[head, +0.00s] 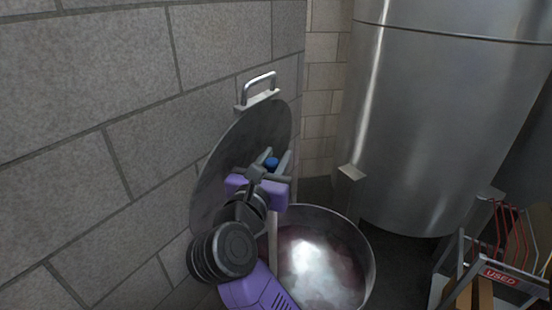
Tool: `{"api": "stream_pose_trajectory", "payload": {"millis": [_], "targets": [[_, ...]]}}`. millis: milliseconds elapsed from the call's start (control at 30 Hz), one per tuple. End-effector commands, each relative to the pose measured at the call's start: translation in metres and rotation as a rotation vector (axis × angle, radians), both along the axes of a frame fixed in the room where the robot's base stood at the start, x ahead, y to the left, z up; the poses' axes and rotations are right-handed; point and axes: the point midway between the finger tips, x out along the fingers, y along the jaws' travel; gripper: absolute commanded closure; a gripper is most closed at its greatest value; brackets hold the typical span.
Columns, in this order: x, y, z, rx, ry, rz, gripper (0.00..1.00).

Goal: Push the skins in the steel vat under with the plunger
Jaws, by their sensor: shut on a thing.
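The steel vat (371,262) stands open at the bottom centre. Its contents (318,272) are dark purplish red with a bright glare, so single skins cannot be made out. My purple gripper (277,163) is above the vat's left rim, its grey fingers shut on the plunger. A small blue part (271,162) shows between the fingers. A pale upright shaft, apparently the plunger (272,236), runs down below the gripper at the vat's left side. Its lower end is hidden, so I cannot tell whether it touches the contents.
A round grey lid (228,150) with a metal handle (261,86) stands on edge by the block wall (80,90), behind my arm. A big steel tank (440,110) stands behind right. A rack marked "USED" (500,277) is at lower right.

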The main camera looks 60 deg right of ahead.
Motion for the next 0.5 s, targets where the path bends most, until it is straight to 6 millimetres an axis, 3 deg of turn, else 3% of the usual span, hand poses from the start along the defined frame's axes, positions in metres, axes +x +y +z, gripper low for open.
{"api": "stream_pose_trajectory", "payload": {"millis": [500], "targets": [[0.0, 0.0, 0.042, -0.002, -0.002, 0.0, 1.0]]}}
